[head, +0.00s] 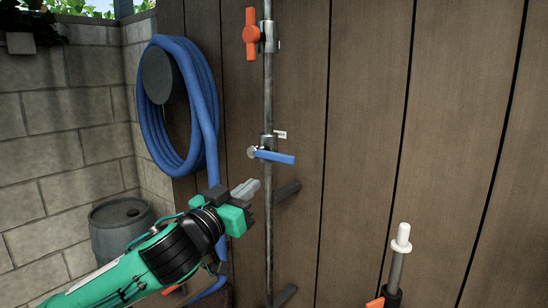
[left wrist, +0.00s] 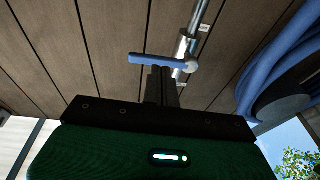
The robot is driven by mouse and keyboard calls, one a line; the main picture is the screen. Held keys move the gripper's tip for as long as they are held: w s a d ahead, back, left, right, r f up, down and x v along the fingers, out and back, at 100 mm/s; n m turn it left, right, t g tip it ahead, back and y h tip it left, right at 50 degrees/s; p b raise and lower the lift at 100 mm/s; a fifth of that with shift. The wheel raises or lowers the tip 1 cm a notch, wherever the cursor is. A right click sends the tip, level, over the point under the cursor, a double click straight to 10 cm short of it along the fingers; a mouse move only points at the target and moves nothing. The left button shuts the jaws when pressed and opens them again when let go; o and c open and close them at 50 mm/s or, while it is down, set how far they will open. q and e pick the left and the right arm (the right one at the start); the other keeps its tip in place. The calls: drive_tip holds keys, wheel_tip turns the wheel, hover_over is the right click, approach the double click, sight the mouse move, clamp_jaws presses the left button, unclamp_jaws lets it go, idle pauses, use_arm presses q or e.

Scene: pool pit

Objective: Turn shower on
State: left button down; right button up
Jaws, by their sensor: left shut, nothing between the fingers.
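A metal shower pipe (head: 268,100) runs up the brown plank wall. A valve with a blue lever handle (head: 274,156) sits midway on the pipe, its handle pointing right, roughly level. Higher up, a second valve has an orange handle (head: 250,34), standing upright. My left gripper (head: 247,188) is shut and empty, just below and left of the blue handle. In the left wrist view the fingertips (left wrist: 161,74) are close to the blue handle (left wrist: 155,59); I cannot tell whether they touch. The shower head is out of view. My right gripper is not in view.
A coiled blue hose (head: 205,110) hangs on a dark round holder left of the pipe. A grey barrel (head: 122,222) stands by the block wall (head: 62,130). A white-capped post (head: 400,245) rises at lower right.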

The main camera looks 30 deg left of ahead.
use_arm(q)
wheel_tip(320, 180, up, 7)
drive_tip(key=s+t+h, duration=0.1)
drive_tip(key=s, duration=0.1)
drive_tip(key=shift+s+d+m, duration=0.25)
drive_tip(key=shift+d+m, duration=0.05)
drive_tip(key=shift+m, duration=0.1)
drive_tip(key=shift+w+f, duration=0.1)
wheel_tip(320, 180, up, 4)
drive_tip(key=p, duration=0.7)
hover_over(272, 154)
drive_tip(key=s+d, duration=0.1)
drive_tip(key=s, duration=0.1)
drive_tip(key=f, duration=0.5)
drive_tip(key=shift+s+d, duration=0.1)
drive_tip(key=shift+d, duration=0.1)
